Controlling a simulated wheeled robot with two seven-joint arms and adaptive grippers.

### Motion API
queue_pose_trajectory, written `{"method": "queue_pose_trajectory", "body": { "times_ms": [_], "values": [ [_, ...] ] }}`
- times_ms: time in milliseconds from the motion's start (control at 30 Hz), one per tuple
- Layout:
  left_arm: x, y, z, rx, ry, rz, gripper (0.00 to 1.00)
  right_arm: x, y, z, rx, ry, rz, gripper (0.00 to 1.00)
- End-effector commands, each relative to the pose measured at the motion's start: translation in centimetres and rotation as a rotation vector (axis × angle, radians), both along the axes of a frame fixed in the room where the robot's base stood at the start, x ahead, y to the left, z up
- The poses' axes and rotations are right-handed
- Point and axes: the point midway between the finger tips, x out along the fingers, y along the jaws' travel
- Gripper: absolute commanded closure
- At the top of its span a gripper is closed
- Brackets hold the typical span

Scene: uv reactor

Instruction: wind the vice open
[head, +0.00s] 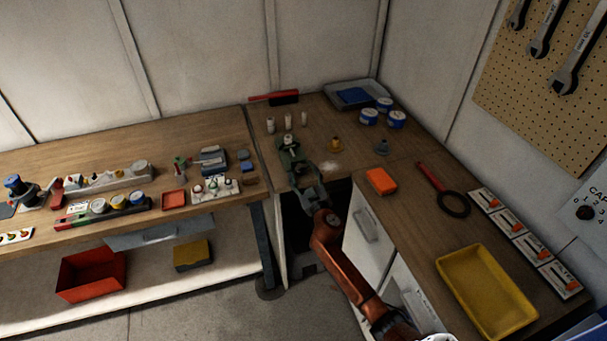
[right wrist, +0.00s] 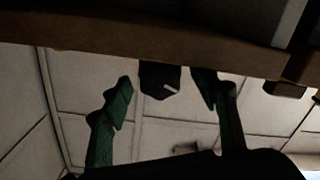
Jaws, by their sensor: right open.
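The vice (head: 288,146), a small grey-green thing, stands at the front edge of the corner bench in the head view. My right gripper (head: 301,174), dark green, is at that bench edge, right in front of the vice and partly over it. The block seems to be part of the vice; I see gaps on both sides. The handle cannot be made out in the head view. My left gripper is not in view.
The bench edge (right wrist: 130,45) crosses the right wrist view above the fingers. White cylinders (head: 287,122), a brass-coloured piece (head: 336,144) and blue-and-white tins (head: 368,117) stand behind and right of the vice. An orange block (head: 381,181) and yellow tray (head: 484,290) lie right of my arm.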

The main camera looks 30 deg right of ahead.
Motion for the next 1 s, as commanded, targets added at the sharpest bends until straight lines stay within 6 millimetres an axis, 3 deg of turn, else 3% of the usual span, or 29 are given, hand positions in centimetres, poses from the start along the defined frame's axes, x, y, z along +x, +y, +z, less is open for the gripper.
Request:
{"method": "queue_pose_trajectory", "body": {
  "times_ms": [233,500,700,1000],
  "values": [
    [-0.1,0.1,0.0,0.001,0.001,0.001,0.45,-1.9,0.4,-0.1,0.002,0.001,0.001,0.45],
    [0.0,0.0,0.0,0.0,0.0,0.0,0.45,-7.4,1.7,-0.1,0.001,0.001,0.001,0.45],
    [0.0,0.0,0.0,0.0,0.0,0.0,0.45,-10.5,2.5,-0.1,0.002,0.001,-0.001,0.45],
    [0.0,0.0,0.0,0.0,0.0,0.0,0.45,-11.7,2.8,0.0,0.0,0.0,0.0,0.45]
  ]
}}
